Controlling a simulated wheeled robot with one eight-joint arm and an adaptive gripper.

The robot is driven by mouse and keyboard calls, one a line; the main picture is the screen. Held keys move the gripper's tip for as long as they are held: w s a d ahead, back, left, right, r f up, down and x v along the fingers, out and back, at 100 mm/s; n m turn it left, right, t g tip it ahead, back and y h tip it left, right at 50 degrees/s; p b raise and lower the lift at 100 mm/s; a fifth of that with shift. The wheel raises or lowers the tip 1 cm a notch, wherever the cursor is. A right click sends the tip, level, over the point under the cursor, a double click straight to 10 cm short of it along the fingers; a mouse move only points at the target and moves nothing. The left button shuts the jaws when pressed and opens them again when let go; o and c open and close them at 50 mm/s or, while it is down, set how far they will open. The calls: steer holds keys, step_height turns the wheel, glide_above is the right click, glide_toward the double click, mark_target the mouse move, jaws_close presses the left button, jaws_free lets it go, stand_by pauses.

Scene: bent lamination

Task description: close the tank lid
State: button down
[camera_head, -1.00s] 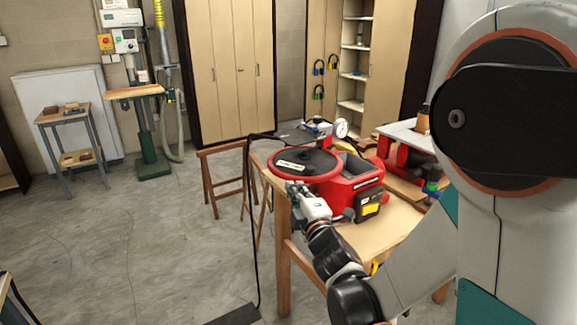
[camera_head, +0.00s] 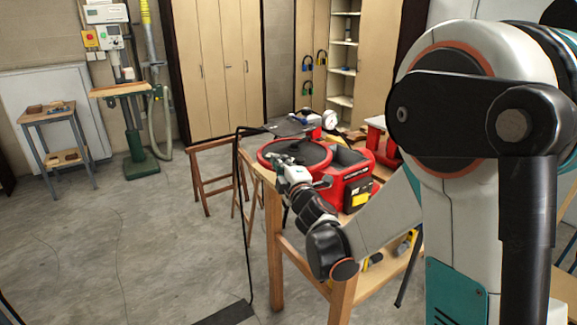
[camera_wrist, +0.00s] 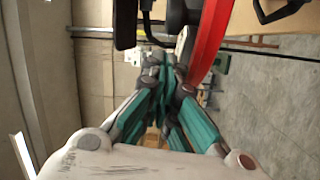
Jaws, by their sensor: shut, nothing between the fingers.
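The tank is a red round vessel (camera_head: 262,158) on a red machine on the wooden workbench. A dark disc (camera_head: 308,153), apparently the lid, lies within its red rim; I cannot tell whether it is fully seated. My gripper (camera_head: 277,159) is at the near left side of the rim and hides part of it. In the wrist view my gripper (camera_wrist: 168,62) has its green-and-grey fingers together with nothing between them. The curved red rim (camera_wrist: 212,38) runs close beside the fingers there, with black parts above them; contact cannot be told.
The workbench (camera_head: 273,235) carries the machine, with a white-faced gauge (camera_head: 329,119) behind the tank. A wooden trestle (camera_head: 212,178) stands left of the bench. A drill press (camera_head: 137,130) and small table (camera_head: 55,120) are farther left. The floor between is mostly clear.

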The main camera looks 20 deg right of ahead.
steer(key=shift+s+d+f, duration=0.1)
steer(key=shift+s+d, duration=0.1)
steer(key=shift+d, duration=0.3)
steer(key=shift+s+d+f, duration=0.1)
steer(key=shift+s+d, duration=0.05)
steer(key=shift+d, duration=0.35)
steer(key=shift+d, duration=0.1)
